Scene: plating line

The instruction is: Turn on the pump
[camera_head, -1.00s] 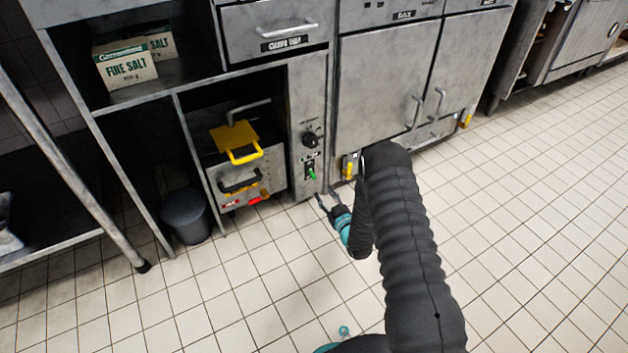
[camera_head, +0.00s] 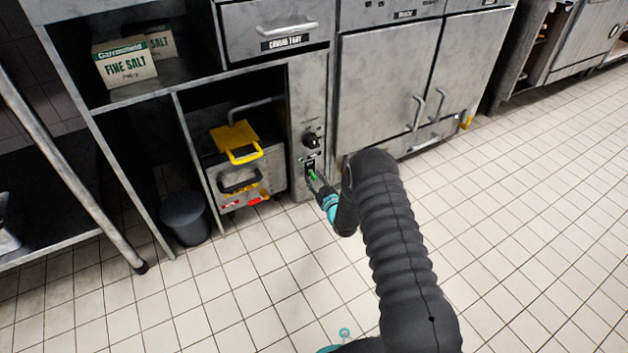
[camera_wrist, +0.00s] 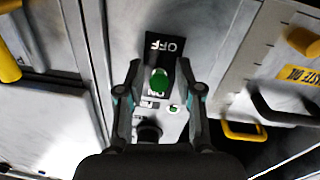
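The pump switch, a green-tipped toggle (camera_head: 312,175), sits on the narrow grey panel right of the open bay. In the wrist view the green toggle (camera_wrist: 159,80) stands on a black plate with an "OFF" label (camera_wrist: 167,46). My gripper (camera_head: 316,181) is at the switch, low in front of the panel. In the wrist view my gripper (camera_wrist: 161,72) is open, with one finger on each side of the toggle. The fingers look apart from it. Whether the fingertips reach the plate I cannot tell.
A black knob (camera_head: 310,140) sits above the switch. Left of the panel, the bay holds a unit with a yellow bracket (camera_head: 236,142) and a "WASTE OIL" label (camera_wrist: 298,75). A dark bin (camera_head: 186,216) stands farther left. The tiled floor in front is clear.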

